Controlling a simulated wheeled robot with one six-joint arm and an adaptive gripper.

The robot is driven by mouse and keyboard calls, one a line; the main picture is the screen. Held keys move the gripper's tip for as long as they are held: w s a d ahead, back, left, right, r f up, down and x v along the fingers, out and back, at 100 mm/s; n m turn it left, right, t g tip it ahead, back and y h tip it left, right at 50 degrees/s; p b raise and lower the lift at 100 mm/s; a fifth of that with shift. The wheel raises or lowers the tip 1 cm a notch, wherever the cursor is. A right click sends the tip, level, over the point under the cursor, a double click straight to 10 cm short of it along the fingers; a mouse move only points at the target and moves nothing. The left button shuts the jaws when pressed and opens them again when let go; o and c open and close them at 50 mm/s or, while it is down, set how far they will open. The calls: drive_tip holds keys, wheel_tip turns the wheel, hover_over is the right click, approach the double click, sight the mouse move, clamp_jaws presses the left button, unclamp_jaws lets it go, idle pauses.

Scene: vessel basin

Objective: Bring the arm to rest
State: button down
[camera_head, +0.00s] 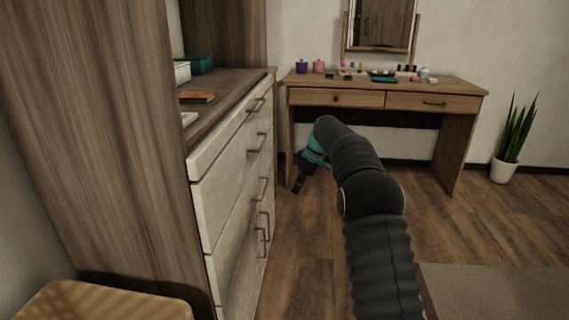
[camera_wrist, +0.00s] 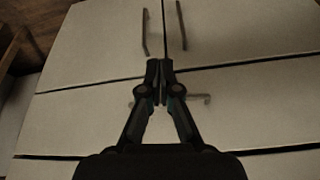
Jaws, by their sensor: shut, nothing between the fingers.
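My gripper (camera_head: 297,188) hangs at the end of my bent arm, to the right of the white drawer front and in front of the vanity table. In the wrist view my gripper (camera_wrist: 161,64) is shut, its fingertips together with nothing between them. Pale drawer fronts (camera_wrist: 245,95) with dark gaps lie beyond it. Two handles (camera_wrist: 163,25) show just past the fingertips. In the wrist view another handle (camera_wrist: 200,98) is partly hidden behind the fingers. I cannot tell from the wrist view how far the fingertips are from the drawers.
A cabinet with white drawers (camera_head: 230,190) stands close at left. A wooden vanity table (camera_head: 440,90) with cosmetics and a mirror (camera_head: 380,25) is at the back. A potted plant (camera_head: 508,145) stands at right. A rug (camera_head: 500,290) lies at lower right; wooden floor (camera_head: 480,225) is free.

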drive_tip(key=s+d+f+m+h, duration=0.1)
drive_tip(key=s+d+f+m, duration=0.2)
drive_tip(key=s+f+m, duration=0.35)
drive_tip(key=s+d+r+m+t+h, duration=0.1)
drive_tip(key=s+r, duration=0.3)
drive_tip(key=s, duration=1)
drive_tip(key=s+d+r+m+t+h, duration=0.1)
drive_tip(key=s+r+m, duration=0.3)
drive_tip(key=s, duration=1.1)
drive_tip(key=s+d+r+m+t+h, duration=0.1)
drive_tip(key=s+r, duration=0.5)
drive_tip(key=s, duration=0.9)
drive_tip(key=shift+d+r+m+t, duration=0.25)
drive_tip(key=shift+d+m+t, duration=0.5)
drive_tip(key=shift+d, duration=0.15)
